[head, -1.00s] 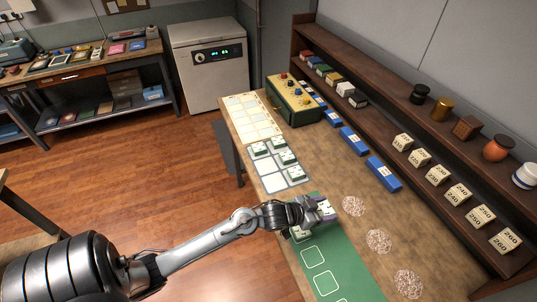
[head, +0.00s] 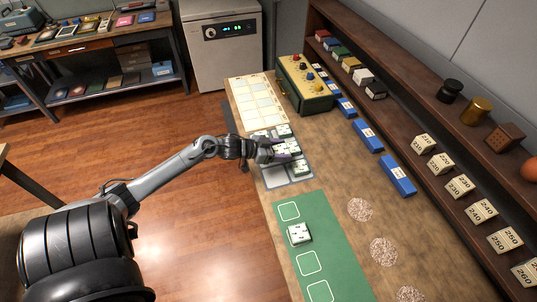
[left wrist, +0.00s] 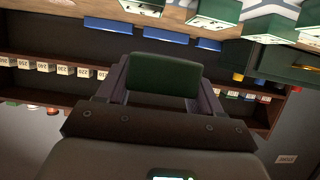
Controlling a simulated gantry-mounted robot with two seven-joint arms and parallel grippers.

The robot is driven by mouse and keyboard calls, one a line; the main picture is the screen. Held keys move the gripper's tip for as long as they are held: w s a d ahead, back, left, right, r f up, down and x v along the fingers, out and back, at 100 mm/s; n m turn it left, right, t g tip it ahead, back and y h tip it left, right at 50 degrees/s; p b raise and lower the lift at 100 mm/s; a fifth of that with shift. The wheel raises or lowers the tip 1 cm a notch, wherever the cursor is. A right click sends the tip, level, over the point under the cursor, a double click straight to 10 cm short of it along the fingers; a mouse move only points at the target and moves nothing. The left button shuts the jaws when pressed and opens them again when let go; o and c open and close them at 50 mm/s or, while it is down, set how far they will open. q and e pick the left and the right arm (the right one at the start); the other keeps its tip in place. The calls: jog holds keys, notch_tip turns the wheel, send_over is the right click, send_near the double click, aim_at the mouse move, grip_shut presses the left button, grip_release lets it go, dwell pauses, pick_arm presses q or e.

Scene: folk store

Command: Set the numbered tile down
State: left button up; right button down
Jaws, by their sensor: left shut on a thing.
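My left gripper (head: 282,155) is over the white grid mat (head: 272,182), among the tiles there. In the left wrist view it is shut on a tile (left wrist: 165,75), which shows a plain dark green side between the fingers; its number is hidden. In the head view the held tile is hard to tell from the white-topped green tiles (head: 284,130) around the gripper. Whether it touches the mat cannot be told. Another numbered tile (head: 299,233) lies alone on the green mat (head: 330,262). My right gripper is not in view.
A cream grid sheet (head: 258,98) lies beyond the white mat. A green box with knobs (head: 304,88) stands at the back. Pale round patches (head: 360,209) mark the brown tabletop.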

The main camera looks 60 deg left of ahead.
pick_arm(q)
jog(key=a+f, duration=0.1)
jog(key=a, duration=0.1)
jog(key=a+f, duration=0.1)
jog(key=a, duration=0.1)
jog(key=s+a+f+b, duration=0.1)
jog(key=a+f, duration=0.1)
jog(key=shift+a, duration=0.35)
jog(key=shift+f+b, duration=0.45)
jog(key=shift+f, duration=1.5)
jog(key=shift+f, duration=0.15)
jog(key=o, duration=1.2)
jog(key=shift+c, duration=0.2)
jog(key=shift+s, duration=0.1)
jog(key=shift+s+a+r, duration=0.1)
jog(key=shift+s+r, duration=0.2)
jog(key=shift+s, duration=0.05)
jog(key=p+v, duration=0.2)
jog(key=v, duration=0.9)
